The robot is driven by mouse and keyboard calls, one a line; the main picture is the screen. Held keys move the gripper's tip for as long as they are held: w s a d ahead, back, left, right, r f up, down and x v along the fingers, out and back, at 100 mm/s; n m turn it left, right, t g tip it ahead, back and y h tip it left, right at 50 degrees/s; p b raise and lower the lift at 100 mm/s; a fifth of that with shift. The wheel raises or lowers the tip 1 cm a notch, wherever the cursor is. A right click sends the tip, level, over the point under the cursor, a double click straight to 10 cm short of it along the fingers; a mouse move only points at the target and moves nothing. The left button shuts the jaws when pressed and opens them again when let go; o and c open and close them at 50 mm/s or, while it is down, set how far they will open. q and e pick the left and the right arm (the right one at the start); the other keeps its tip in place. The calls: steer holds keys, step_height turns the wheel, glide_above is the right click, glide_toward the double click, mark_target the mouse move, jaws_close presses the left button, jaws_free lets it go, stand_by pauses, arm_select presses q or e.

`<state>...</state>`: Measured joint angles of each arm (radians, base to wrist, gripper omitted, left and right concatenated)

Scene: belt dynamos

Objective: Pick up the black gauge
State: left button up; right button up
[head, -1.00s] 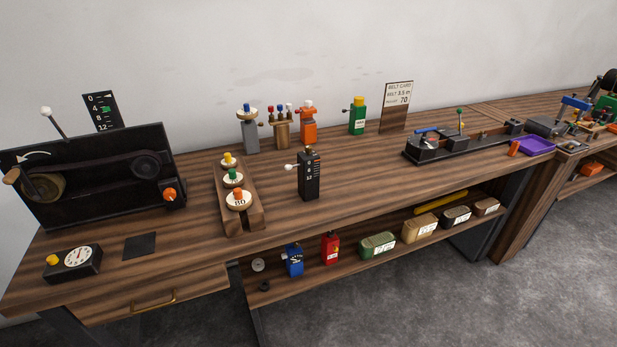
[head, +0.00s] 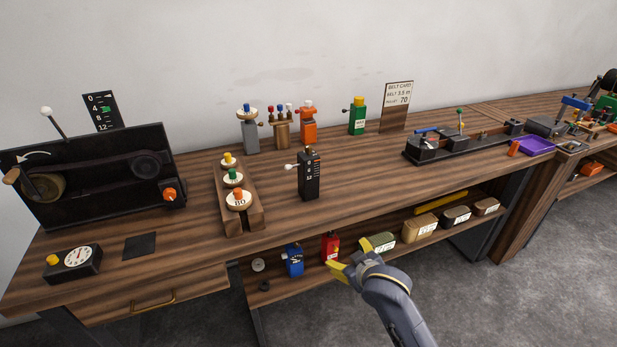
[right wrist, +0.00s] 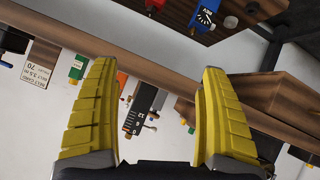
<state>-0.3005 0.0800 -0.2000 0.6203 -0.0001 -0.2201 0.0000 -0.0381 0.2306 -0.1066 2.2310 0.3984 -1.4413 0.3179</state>
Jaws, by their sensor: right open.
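The black gauge (head: 309,177), an upright black block with a pale scale and a white knob on its left side, stands on the bench right of the wooden rack. My left gripper is not in view.
The wooden rack (head: 255,212) with knobbed discs stands close left of the gauge. A blue gauge (head: 294,262) and a red block (head: 331,246) sit on the lower shelf near my right gripper. A black dial box (head: 73,264) lies front left. Bench right of the gauge is clear.

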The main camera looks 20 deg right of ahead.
mark_target(308, 183)
steer(key=w+r+m+t+y, duration=0.2)
steer(key=w+r, duration=1.1)
steer(key=x, duration=0.5)
steer(key=a+x, duration=0.1)
steer(key=x, duration=1.1)
steer(key=shift+a, duration=0.45)
steer(key=shift+w, duration=0.1)
steer(key=c, duration=1.7)
step_height(308, 183, up, 20)
steer(key=shift+r, duration=0.1)
